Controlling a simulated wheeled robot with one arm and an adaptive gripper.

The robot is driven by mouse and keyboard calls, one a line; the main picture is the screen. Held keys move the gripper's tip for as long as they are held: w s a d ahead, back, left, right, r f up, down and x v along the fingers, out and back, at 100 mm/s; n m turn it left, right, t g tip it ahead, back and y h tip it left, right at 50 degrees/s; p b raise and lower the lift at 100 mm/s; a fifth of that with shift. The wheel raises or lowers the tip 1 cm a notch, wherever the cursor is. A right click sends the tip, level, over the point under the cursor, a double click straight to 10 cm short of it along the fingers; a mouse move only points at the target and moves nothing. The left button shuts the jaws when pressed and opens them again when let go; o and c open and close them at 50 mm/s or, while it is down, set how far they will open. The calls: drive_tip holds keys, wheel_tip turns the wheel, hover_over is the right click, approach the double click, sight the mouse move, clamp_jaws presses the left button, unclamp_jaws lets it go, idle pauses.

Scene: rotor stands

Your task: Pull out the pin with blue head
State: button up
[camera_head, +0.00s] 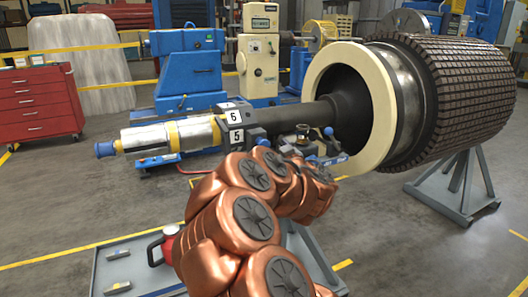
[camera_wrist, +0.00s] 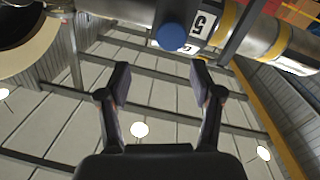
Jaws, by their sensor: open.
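The round blue head of a pin (camera_wrist: 171,37) shows in the wrist view, beside a white label with a 5 on the dark shaft. My gripper (camera_wrist: 160,75) is open and empty below it in that picture. The blue head lies beyond the fingertips, between their lines, apart from both fingers. The pin's body is hidden behind its head. In the head view a blue spot (camera_head: 263,142) shows just right of the 5 label, above my copper arm; I cannot tell surely that it is the same pin. My fingers are not clear there.
The shaft with labels 5 and 6 (camera_head: 235,117) runs into a cream ring (camera_head: 385,105) and a large ribbed rotor (camera_head: 470,95) on a grey stand (camera_head: 458,190). A red tool cabinet (camera_head: 38,105) stands left. A grey tray (camera_head: 112,270) lies low at left. Open floor is at left.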

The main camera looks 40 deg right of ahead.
sight(264, 145)
drive_tip(key=shift+n+t+y, duration=0.4)
drive_tip(key=shift+y, duration=0.3)
drive_tip(key=shift+f+x, duration=0.3)
drive_tip(key=shift+x, duration=1)
drive_tip(key=shift+f+x, duration=0.3)
drive_tip(key=shift+x, duration=1)
drive_tip(key=shift+f+x, duration=0.3)
drive_tip(key=shift+x, duration=1)
drive_tip(key=shift+a, duration=0.15)
clamp_jaws()
